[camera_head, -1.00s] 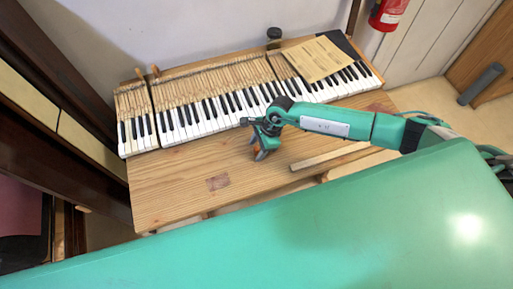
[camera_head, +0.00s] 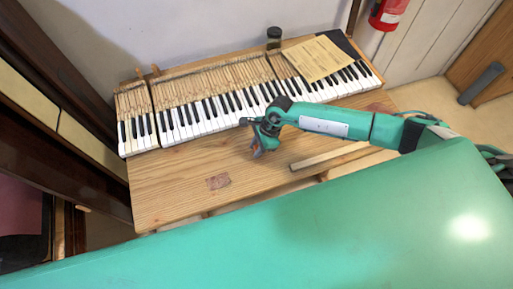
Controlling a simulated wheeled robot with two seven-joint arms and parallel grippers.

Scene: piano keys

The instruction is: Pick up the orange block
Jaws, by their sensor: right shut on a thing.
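My right gripper (camera_head: 257,151) is above the wooden table (camera_head: 165,192), just in front of the piano keys. It is shut on the orange block (camera_head: 256,154), of which only a small patch shows between the fingers. The rest of the block is hidden by the gripper. I cannot tell from this view how far the block is from the table top.
The piano keys (camera_head: 200,118) lie along the back of the table, with a paper sheet (camera_head: 313,59) on them at the right. A wooden strip (camera_head: 330,155) lies right of my gripper.

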